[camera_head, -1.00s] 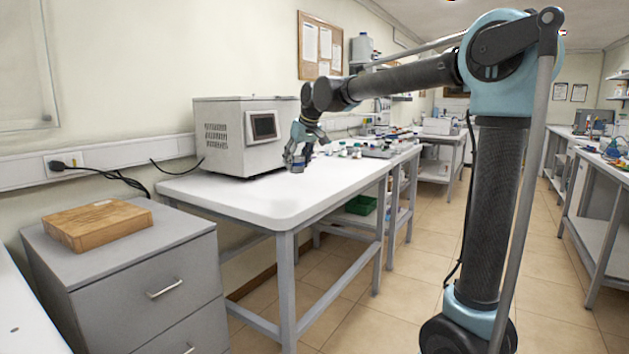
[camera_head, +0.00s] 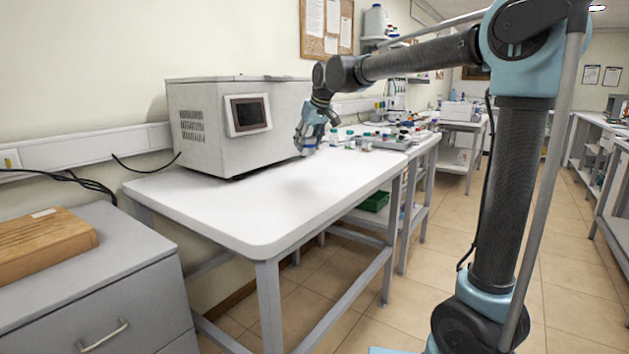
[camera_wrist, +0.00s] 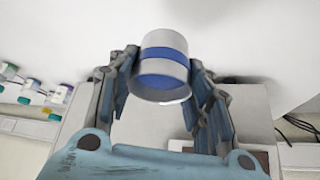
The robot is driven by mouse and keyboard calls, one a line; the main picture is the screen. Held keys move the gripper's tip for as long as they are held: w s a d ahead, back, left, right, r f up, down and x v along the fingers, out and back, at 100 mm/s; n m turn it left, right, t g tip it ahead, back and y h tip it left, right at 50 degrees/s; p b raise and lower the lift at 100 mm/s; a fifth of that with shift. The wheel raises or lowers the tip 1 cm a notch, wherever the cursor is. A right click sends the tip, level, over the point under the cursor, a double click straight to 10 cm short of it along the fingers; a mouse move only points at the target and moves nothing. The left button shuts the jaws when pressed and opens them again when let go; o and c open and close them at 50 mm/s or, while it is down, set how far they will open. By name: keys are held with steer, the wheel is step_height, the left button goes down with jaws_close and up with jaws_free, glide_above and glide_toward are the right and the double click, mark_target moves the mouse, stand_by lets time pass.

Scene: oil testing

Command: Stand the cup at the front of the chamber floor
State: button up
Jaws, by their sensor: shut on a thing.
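The cup (camera_wrist: 163,72), pale grey with a blue band and a blue inside, sits between the two fingers of my gripper (camera_wrist: 163,60) in the wrist view. The gripper is shut on it. In the head view my gripper (camera_head: 309,137) is over the table by the right end of the grey box-shaped tester (camera_head: 200,130); the cup is too small there to make out clearly. The tester has a dark screen (camera_head: 249,114) on its front. Its chamber opening and floor are not visible.
The white table (camera_head: 270,205) is clear in front of the tester. Several small bottles (camera_head: 350,139) stand to the right of the gripper, and some show at the left of the wrist view (camera_wrist: 30,88). A drawer cabinet (camera_head: 120,270) with a wooden block (camera_head: 40,245) stands at left.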

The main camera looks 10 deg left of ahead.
mark_target(308, 153)
steer(key=shift+w+f, duration=0.1)
steer(key=shift+w, duration=0.15)
steer(key=f, duration=0.4)
steer(key=shift+w+a+f, duration=0.1)
steer(key=shift+w+f, duration=0.1)
steer(key=shift+f, duration=2.7)
steer(key=o, duration=1.1)
steer(key=shift+o, duration=0.2)
steer(key=v, duration=1.2)
